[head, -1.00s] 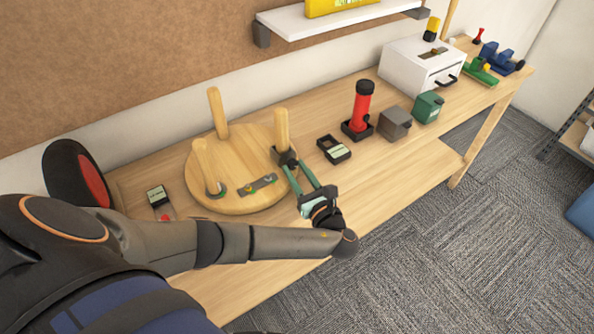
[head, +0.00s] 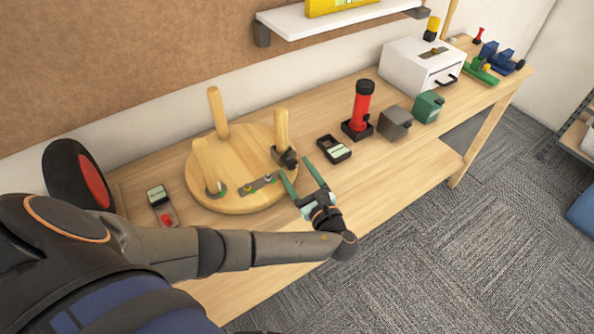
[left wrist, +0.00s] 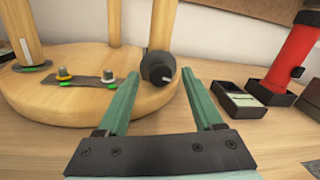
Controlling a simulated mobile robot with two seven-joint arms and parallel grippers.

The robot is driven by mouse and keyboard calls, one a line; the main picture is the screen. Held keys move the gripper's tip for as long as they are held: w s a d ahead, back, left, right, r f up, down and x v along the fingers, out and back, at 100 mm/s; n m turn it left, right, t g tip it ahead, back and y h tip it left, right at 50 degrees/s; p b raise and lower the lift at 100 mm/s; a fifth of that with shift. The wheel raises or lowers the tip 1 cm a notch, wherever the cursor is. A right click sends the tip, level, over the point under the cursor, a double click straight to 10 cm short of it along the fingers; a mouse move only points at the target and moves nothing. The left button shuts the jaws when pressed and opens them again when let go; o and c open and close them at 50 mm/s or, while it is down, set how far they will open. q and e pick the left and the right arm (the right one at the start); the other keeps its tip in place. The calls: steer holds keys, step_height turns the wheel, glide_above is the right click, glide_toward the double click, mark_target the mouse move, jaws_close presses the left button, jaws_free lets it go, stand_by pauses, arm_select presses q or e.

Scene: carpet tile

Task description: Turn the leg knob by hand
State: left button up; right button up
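The round wooden stool top (head: 240,197) lies on the bench with its legs pointing up. The black leg knob (head: 287,158) sits at the base of the right leg (head: 281,125). In the left wrist view the knob (left wrist: 157,66) shows ahead, with a small pale pin pointing toward me. My left gripper (head: 295,166) has its green fingers spread wide, just in front of the knob. In the left wrist view the open fingers (left wrist: 161,74) frame the knob with nothing held between them; contact is not visible. My right gripper is out of view.
A metal strip (head: 257,185) with small fasteners lies on the stool top. A black tray (head: 334,149) and a red cylinder (head: 362,105) in a dark base stand to the right. A small device (head: 161,205) lies left. The bench front is clear.

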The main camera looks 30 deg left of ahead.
arm_select(q)
steer(key=b+v, duration=0.1)
steer(key=v, duration=1.1)
steer(key=shift+s+d, duration=0.15)
steer(key=shift+d, duration=0.05)
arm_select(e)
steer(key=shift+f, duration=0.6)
